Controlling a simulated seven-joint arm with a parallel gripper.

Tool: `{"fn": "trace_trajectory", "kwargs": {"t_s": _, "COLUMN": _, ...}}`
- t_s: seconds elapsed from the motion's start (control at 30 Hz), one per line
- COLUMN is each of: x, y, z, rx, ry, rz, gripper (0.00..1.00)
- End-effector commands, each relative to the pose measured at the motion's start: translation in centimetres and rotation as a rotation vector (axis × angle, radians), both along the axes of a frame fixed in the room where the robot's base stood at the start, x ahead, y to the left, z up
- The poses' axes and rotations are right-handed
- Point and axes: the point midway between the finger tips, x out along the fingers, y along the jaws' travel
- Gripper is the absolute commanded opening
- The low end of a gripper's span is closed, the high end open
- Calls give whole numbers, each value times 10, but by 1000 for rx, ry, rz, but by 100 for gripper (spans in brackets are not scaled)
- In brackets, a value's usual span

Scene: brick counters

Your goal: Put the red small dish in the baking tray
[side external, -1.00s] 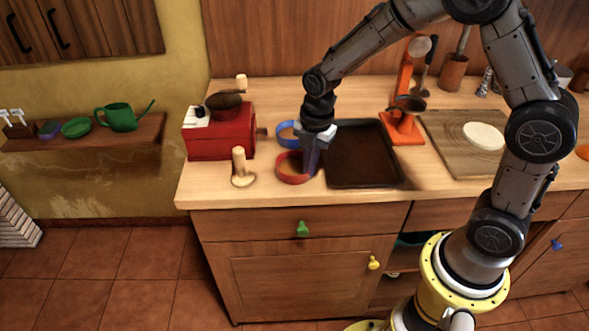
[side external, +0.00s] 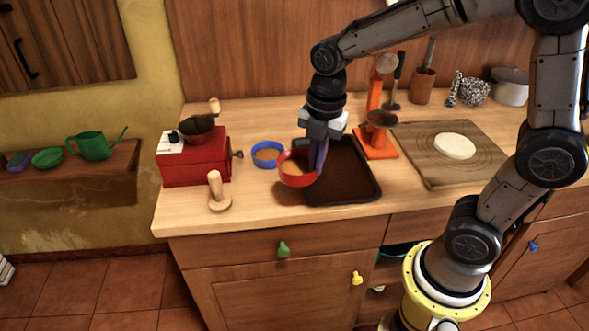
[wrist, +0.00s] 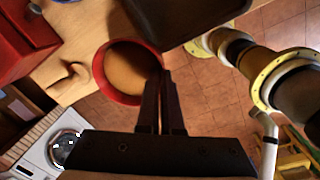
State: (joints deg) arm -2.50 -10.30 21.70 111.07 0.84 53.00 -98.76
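The red small dish (side external: 297,170) is a round red ring with a tan inside. My gripper (side external: 319,168) is shut on its right wall and holds it above the counter, beside and partly over the left edge of the baking tray. The dish also shows in the wrist view (wrist: 103,72), with my gripper's dark fingers (wrist: 160,88) closed at its rim. The baking tray (side external: 345,193) is dark, rectangular and empty as far as I can see; part of it is hidden behind the dish and my gripper. Its dark corner shows in the wrist view (wrist: 180,35).
A blue small dish (side external: 267,155) stands just behind and left of the red one. A red grinder box (side external: 195,163) and a wooden pestle-like piece (side external: 217,195) stand at left. An orange stand (side external: 375,144) and a board (side external: 430,170) with a white round are at right.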

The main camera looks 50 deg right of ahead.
Motion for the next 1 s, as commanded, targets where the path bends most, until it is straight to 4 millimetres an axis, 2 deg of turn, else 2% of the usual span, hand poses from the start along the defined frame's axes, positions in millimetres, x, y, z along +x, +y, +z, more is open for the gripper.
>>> {"fn": "trace_trajectory", "kwargs": {"t_s": 0.1, "x": -24, "y": -1, "z": 12, "rx": 0, "ry": -6, "rz": 0, "gripper": 0}}
{"fn": "trace_trajectory", "kwargs": {"t_s": 0.23, "x": -44, "y": -2, "z": 21, "rx": 0, "ry": -6, "rz": 0, "gripper": 0}}
{"fn": "trace_trajectory", "kwargs": {"t_s": 0.4, "x": -60, "y": -3, "z": 27, "rx": -1, "ry": -4, "rz": 4, "gripper": 0}}
{"fn": "trace_trajectory", "kwargs": {"t_s": 0.53, "x": -64, "y": -4, "z": 29, "rx": -2, "ry": -1, "rz": 51, "gripper": 0}}
{"fn": "trace_trajectory", "kwargs": {"t_s": 0.67, "x": -64, "y": -24, "z": 32, "rx": -3, "ry": -2, "rz": 24, "gripper": 0}}
{"fn": "trace_trajectory", "kwargs": {"t_s": 1.0, "x": -74, "y": -97, "z": 35, "rx": -1, "ry": -5, "rz": -203, "gripper": 0}}
